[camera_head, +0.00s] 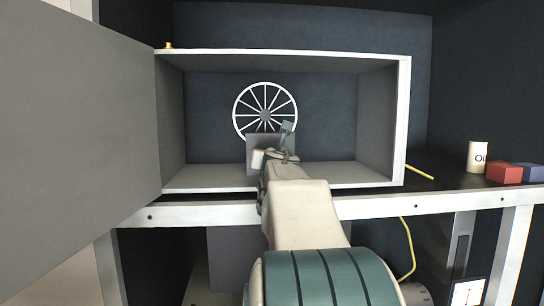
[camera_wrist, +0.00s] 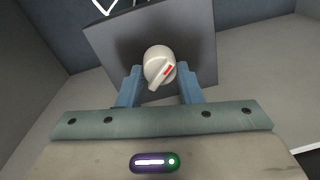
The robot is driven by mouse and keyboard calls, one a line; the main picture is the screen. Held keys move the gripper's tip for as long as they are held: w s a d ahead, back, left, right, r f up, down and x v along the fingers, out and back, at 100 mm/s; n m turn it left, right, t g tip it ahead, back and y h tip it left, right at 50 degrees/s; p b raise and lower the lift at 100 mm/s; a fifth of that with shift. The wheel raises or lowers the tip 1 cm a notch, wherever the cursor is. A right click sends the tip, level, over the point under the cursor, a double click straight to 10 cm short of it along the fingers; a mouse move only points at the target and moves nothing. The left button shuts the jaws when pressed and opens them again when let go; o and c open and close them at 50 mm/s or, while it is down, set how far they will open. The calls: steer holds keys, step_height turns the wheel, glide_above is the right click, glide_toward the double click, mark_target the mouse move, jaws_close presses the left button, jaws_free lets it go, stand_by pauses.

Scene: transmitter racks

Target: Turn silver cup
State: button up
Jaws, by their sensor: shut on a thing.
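The silver cup (camera_wrist: 157,60) looks like a pale round knob with a raised bar and a red mark, on the face of a dark grey box (camera_wrist: 105,42). The bar slants from lower left to upper right in the wrist view. My gripper (camera_wrist: 159,78) has a blue finger on each side of the knob and is shut on it. In the head view the box (camera_head: 256,140) stands inside an open cabinet, and my gripper (camera_head: 281,153) reaches it from the front. My gripper and arm hide the knob there.
The open cabinet (camera_head: 405,120) encloses the box, with a large grey door (camera_head: 80,110) swung out at left. A white spoked wheel (camera_head: 265,92) is behind the box. At right are a cream can (camera_head: 477,157), a red block (camera_head: 504,173) and a blue block (camera_head: 530,172).

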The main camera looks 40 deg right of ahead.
steer(key=m+p, duration=0.1)
steer(key=m, duration=0.5)
steer(key=shift+r+y+p, duration=0.1)
steer(key=shift+y+p, duration=0.2)
steer(key=shift+p, duration=0.05)
steer(key=m, duration=0.5)
steer(key=shift+y, duration=0.3)
steer(key=m, duration=0.6)
steer(key=shift+t, duration=0.4)
steer(key=m, duration=0.6)
steer(key=shift+m, duration=0.3)
steer(key=o, duration=1)
steer(key=shift+r, duration=0.1)
steer(key=shift+c, duration=0.2)
steer(key=v, duration=1.3)
steer(key=shift+s+b, duration=0.35)
steer(key=shift+s, duration=0.1)
